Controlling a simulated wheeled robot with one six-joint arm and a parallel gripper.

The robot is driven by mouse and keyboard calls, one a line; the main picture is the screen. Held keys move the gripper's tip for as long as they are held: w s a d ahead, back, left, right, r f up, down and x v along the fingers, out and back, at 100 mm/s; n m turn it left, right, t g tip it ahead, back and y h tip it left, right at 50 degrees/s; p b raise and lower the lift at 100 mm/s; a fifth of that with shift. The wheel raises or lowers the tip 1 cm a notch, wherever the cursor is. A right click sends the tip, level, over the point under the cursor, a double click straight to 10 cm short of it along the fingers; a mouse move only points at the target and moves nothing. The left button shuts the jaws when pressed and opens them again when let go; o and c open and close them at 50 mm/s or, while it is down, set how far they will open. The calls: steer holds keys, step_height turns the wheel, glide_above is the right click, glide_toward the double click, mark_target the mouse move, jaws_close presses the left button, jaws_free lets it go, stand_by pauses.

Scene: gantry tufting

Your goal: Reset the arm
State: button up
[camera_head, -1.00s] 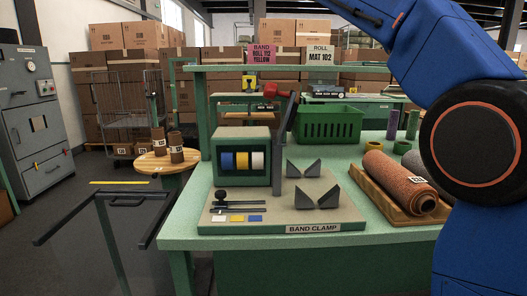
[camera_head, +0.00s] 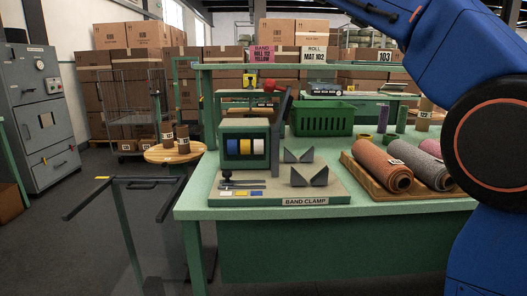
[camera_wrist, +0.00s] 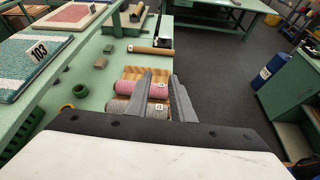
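My blue arm (camera_head: 430,60) is raised across the right of the head view, its dark end leaving the top edge. In the wrist view my gripper (camera_wrist: 160,76) has two grey fingers standing apart with nothing held between them. Beyond and below the fingers, a pink roll (camera_wrist: 155,90) and a grey-mauve roll (camera_wrist: 122,106) lie on a wooden tray (camera_wrist: 133,73). In the head view, a rust-coloured roll (camera_head: 374,160) and a grey roll (camera_head: 415,162) lie on that tray, partly hidden by my arm.
The green bench (camera_head: 240,213) carries a band clamp fixture (camera_head: 225,196) and a green crate (camera_head: 322,120). A shelf (camera_head: 225,67) runs above it. A round stool (camera_head: 160,154) with small rolls and a dark-framed stand (camera_head: 125,183) are left. Open floor lies further left.

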steer(key=s+d+f+m+t+y, duration=0.1)
steer(key=s+f+m+y, duration=0.35)
steer(key=f, duration=0.75)
steer(key=s+d+f+m+t+y, duration=0.1)
steer(key=s+d+f+y, duration=0.1)
steer(key=s+f, duration=0.75)
steer(key=s+a+f+m+y, duration=0.2)
steer(key=s+a+f+m, duration=0.1)
steer(key=f, duration=0.8)
steer(key=s+a+f+m+t+y, duration=0.1)
steer(key=s+f+m, duration=0.4)
steer(key=f, duration=0.6)
steer(key=s+a+f+m+y, duration=0.3)
steer(key=s+f, duration=0.4)
steer(key=f, duration=0.4)
steer(key=shift+s+a+f+m+t+y, duration=0.25)
steer(key=shift+a+f+m+t+y, duration=0.1)
steer(key=shift+a+m, duration=0.55)
